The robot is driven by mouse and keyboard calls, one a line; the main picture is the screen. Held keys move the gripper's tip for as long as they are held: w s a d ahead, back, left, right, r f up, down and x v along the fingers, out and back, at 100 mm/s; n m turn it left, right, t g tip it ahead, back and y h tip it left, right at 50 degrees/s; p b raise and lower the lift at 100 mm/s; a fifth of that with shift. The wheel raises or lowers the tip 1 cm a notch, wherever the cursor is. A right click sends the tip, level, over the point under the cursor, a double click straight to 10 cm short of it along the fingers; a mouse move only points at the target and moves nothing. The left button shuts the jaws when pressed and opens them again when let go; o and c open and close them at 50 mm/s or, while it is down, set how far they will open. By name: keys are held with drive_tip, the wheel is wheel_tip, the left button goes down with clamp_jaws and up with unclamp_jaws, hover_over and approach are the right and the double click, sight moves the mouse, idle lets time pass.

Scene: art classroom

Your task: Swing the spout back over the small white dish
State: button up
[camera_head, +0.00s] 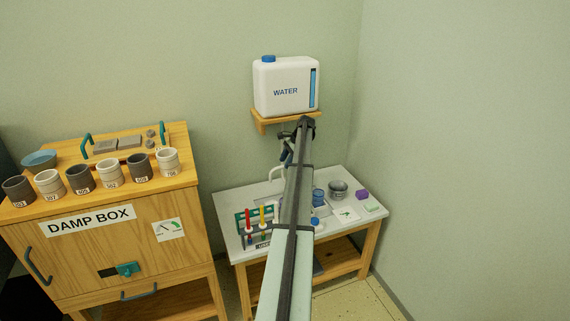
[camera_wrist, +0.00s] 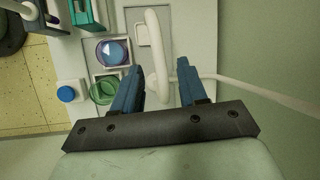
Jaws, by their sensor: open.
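The spout is a white curved tube (camera_wrist: 156,40); in the wrist view it runs between my gripper's two blue fingers. My gripper (camera_wrist: 159,65) is open, with visible gaps between the fingers and the tube. In the head view, the white spout (camera_head: 277,172) shows just left of my arm, over the back of the low table, and my gripper's blue fingers (camera_head: 286,157) are close to it. I cannot clearly pick out the small white dish. A small pale rounded piece (camera_wrist: 142,34) lies left of the spout in the wrist view, but I cannot tell what it is.
A white water container (camera_head: 286,88) stands on a wall shelf above the low table (camera_head: 232,222). A rack of coloured tubes (camera_head: 258,222) is left of my arm.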

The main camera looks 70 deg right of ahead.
drive_tip(key=v, duration=1.2)
drive_tip(key=shift+r, duration=0.1)
